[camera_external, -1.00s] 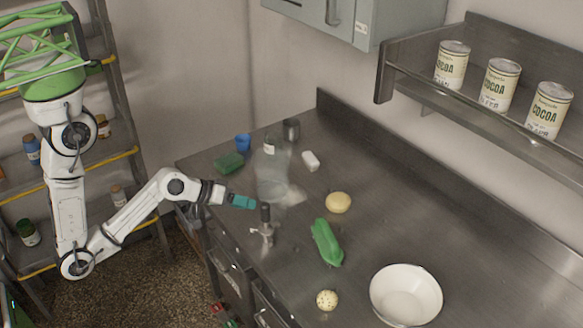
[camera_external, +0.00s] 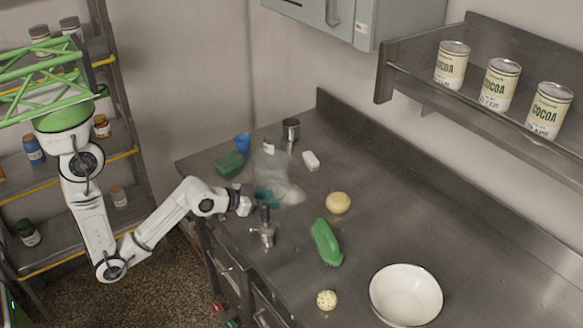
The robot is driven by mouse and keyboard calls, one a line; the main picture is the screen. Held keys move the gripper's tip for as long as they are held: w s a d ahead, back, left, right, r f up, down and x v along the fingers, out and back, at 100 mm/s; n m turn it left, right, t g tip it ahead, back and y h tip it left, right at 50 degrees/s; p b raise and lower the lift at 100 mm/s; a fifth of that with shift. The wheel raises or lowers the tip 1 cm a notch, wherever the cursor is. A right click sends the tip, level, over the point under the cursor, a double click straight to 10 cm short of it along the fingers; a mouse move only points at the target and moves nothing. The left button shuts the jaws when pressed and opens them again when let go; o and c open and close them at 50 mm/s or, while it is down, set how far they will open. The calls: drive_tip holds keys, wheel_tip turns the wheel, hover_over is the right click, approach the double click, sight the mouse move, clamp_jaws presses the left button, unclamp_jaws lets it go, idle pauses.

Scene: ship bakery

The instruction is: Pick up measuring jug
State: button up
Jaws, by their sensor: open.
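A clear, see-through vessel, which I take for the measuring jug (camera_external: 270,165), stands upright near the left end of the steel counter. My gripper (camera_external: 266,198) is open, with its teal fingertips at the lower part of the jug. The fingertips overlap the jug in the picture; I cannot tell whether they are around it, touching it or in front of it. The jug's outline is faint, and its handle cannot be made out.
A metal tool (camera_external: 264,235) stands just in front of my gripper. A green sponge (camera_external: 229,163), blue cup (camera_external: 243,143), metal cup (camera_external: 291,129) and white block (camera_external: 311,161) surround the jug. A green brush (camera_external: 326,243), yellow round (camera_external: 338,203) and white bowl (camera_external: 406,295) lie to the right.

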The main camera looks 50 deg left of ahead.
sight(286, 202)
drive_tip(key=shift+a+p+x, duration=0.15)
drive_tip(key=shift+p+x, duration=0.1)
drive_tip(key=shift+x, duration=1.55)
drive_tip(key=shift+a+p+x, duration=0.15)
drive_tip(key=shift+p+x, duration=0.05)
drive_tip(key=shift+x, duration=1.55)
clamp_jaws()
drive_tip(key=shift+r, duration=0.1)
